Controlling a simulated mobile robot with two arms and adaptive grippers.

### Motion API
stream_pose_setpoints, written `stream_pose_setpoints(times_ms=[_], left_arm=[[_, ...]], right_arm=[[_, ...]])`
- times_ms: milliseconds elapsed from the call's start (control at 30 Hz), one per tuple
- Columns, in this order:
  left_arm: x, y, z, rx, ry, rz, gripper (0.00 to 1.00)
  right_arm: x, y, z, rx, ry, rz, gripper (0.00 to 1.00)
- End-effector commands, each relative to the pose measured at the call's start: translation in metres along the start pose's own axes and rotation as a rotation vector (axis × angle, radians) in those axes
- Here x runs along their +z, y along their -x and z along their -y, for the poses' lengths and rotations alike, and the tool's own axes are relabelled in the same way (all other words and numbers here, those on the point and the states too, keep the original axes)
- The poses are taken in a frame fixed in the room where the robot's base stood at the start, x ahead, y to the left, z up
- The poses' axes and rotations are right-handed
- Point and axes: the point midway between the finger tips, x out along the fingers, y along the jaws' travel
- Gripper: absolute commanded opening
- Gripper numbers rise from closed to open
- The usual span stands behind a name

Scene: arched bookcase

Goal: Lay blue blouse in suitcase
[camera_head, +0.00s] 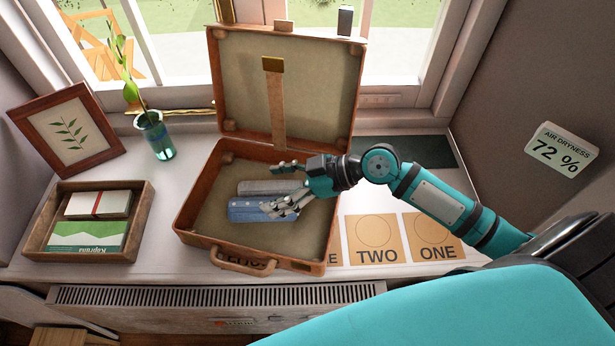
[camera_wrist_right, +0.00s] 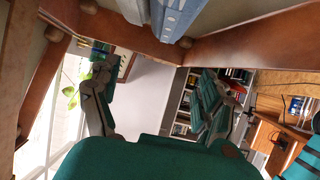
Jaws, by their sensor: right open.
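The brown suitcase (camera_head: 187,205) stands open on the white sill, its lid upright against the window. The folded blue blouse (camera_head: 248,212) lies flat inside, near the front of the base; a grey folded garment (camera_head: 262,187) lies just behind it. My right gripper (camera_head: 281,188) is open inside the suitcase, over the right ends of both garments, hiding part of them. I cannot tell whether a finger touches the blouse. In the right wrist view the blouse (camera_wrist_right: 178,18) shows at the top edge, beyond the open fingers (camera_wrist_right: 165,85). My left gripper is out of view.
A wooden tray (camera_head: 142,205) with a green box and white packet stands left. Behind it are a framed leaf picture (camera_head: 68,130) and a glass vase (camera_head: 155,140). Labelled cards (camera_head: 376,240) lie right of the suitcase. A radiator (camera_head: 200,300) runs below the sill.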

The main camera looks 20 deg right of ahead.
Motion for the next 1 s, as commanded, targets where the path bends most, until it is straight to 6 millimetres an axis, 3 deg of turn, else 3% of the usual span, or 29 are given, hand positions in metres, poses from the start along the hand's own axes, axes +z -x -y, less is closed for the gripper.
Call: stream_pose_setpoints(times_ms=[200,400,1000], left_arm=[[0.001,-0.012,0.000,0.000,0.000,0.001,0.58],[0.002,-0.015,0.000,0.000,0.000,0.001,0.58],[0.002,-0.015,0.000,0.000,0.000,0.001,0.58]], right_arm=[[0.004,0.050,0.000,0.002,0.001,0.004,0.79],[0.002,0.077,0.000,0.000,-0.002,0.001,0.79],[0.000,0.085,0.000,0.000,0.001,-0.002,0.79]])
